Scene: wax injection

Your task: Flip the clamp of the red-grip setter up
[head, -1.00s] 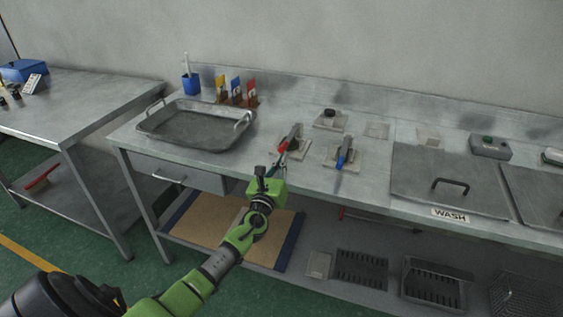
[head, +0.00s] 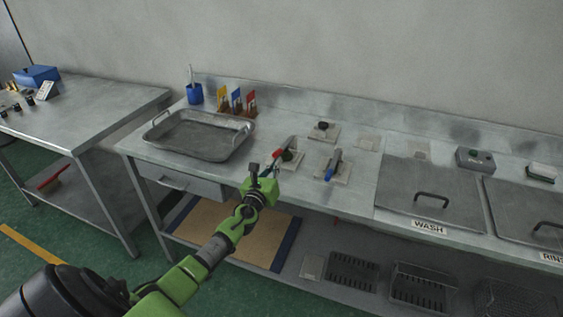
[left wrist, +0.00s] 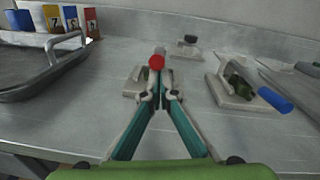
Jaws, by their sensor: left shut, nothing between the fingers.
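The red-grip setter (head: 285,152) stands on a small pale plate on the metal bench, right of the tray. In the head view its red grip slants upward. In the left wrist view the red grip (left wrist: 156,62) shows just beyond my fingertips, end-on, above its plate (left wrist: 133,88). My left gripper (head: 267,170) is at the near side of this setter, fingers together and empty. It also shows in the left wrist view (left wrist: 161,93), its tips overlapping the setter; I cannot tell whether they touch. The setter's lower parts are partly hidden. My right gripper is out of view.
A blue-grip setter (head: 330,171) stands close on the right. A dark-knobbed device (head: 322,128) is behind. A metal tray (head: 200,151) and colored tags (head: 237,100) lie left. The WASH lid (head: 415,205) is right. The bench's front edge is below my gripper.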

